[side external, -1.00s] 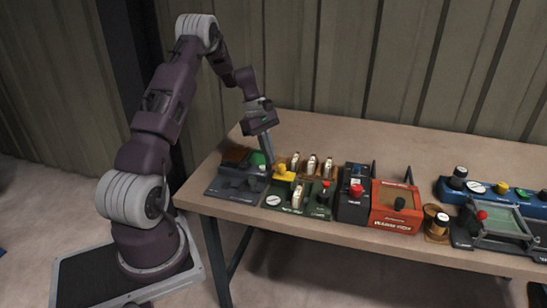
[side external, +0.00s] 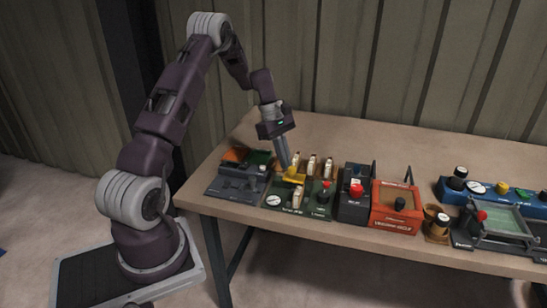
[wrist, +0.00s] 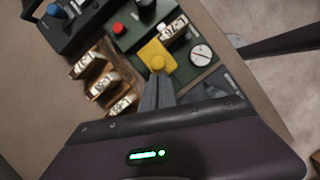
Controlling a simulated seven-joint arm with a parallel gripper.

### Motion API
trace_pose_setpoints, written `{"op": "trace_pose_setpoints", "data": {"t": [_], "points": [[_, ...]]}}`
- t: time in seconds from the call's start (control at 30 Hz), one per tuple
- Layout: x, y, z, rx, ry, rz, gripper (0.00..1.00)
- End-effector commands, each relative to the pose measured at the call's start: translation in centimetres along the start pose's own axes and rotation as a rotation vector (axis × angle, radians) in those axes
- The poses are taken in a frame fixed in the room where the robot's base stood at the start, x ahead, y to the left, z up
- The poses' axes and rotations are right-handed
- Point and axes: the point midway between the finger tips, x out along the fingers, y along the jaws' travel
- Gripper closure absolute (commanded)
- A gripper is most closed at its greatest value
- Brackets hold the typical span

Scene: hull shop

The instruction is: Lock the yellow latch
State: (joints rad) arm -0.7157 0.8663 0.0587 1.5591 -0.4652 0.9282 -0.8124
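The yellow latch (side external: 295,178) is a flat yellow plate on the dark green panel box (side external: 313,209). In the wrist view the yellow latch (wrist: 155,56) shows a small round knob on its near side. My gripper (side external: 285,167) points down at the latch's left end in the side view. In the wrist view my gripper (wrist: 157,80) has its two fingers together, with the tips right at the knob. Nothing shows between the fingers. I cannot tell whether the tips touch the latch. The fingers hide part of it in the side view.
Beside the latch are a white switch (wrist: 172,29) and a round dial (wrist: 201,55). A brown block with several white switches (wrist: 102,84) stands close by. A grey box (side external: 238,182) lies left, a black box with a red button (side external: 356,190) right. The table's back (side external: 370,135) is clear.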

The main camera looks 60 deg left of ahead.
Motion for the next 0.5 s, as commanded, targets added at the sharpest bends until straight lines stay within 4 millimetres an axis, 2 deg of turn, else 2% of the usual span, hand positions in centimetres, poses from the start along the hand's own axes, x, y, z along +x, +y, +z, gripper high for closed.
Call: {"op": "trace_pose_setpoints", "data": {"t": [0.03,0.23,0.37,0.43,0.5], "points": [[0.2,0.0,0.5,0.005,-0.011,-0.004,1.00],[0.0,0.0,0.2,0.005,-0.013,-0.004,1.00],[-0.8,0.1,-1.9,0.001,-0.008,-0.001,1.00],[-1.5,0.1,-3.7,-0.002,-0.003,0.001,1.00],[-3.4,0.2,-3.7,0.003,-0.001,0.004,1.00]]}}
